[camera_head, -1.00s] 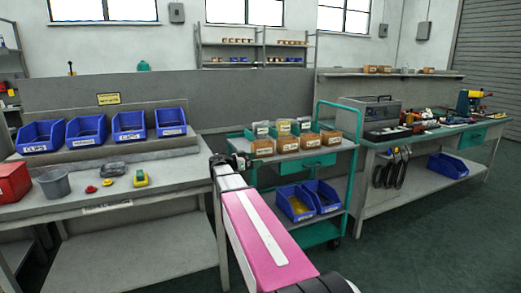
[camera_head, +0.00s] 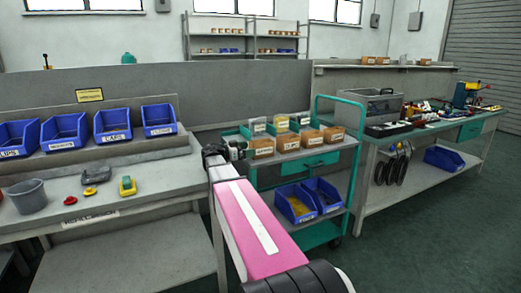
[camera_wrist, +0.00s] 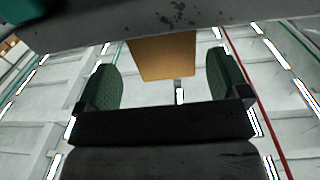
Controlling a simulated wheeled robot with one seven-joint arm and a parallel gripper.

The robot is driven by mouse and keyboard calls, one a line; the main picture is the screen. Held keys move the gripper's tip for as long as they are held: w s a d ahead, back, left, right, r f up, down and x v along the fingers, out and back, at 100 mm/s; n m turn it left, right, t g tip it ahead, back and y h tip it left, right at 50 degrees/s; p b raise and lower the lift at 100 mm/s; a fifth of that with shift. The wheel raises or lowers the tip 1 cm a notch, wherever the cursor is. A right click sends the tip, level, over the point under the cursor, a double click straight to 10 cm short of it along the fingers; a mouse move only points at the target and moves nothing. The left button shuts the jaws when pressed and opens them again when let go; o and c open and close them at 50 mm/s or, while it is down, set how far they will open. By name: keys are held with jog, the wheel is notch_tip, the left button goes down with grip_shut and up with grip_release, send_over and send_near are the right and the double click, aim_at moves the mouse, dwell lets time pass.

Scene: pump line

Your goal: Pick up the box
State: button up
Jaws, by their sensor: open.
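Several brown cardboard boxes with labels stand in a row on the top shelf of the green cart; the leftmost box (camera_head: 260,148) is closest to my gripper (camera_head: 226,151). My gripper is just left of that box in the head view, beyond the end of my pink arm. In the wrist view my gripper (camera_wrist: 164,84) shows two green-padded fingers spread apart. A brown box (camera_wrist: 163,57) shows beyond and between them, with no contact visible. Its upper part in that view is cut off by a grey edge. I cannot tell which box it is.
The green cart (camera_head: 322,158) has blue bins on its lower shelf. Left is a workbench (camera_head: 150,190) with blue bins (camera_head: 113,124), a grey bucket (camera_head: 27,196) and small items. Right is a workbench with tools (camera_head: 430,127). Green floor is free at front right.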

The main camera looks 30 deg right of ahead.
aim_at(258, 148)
jog(key=d, duration=0.6)
jog(key=shift+w+f, duration=0.2)
jog(key=shift+f, duration=0.1)
jog(key=shift+a, duration=0.1)
jog(key=c, duration=1)
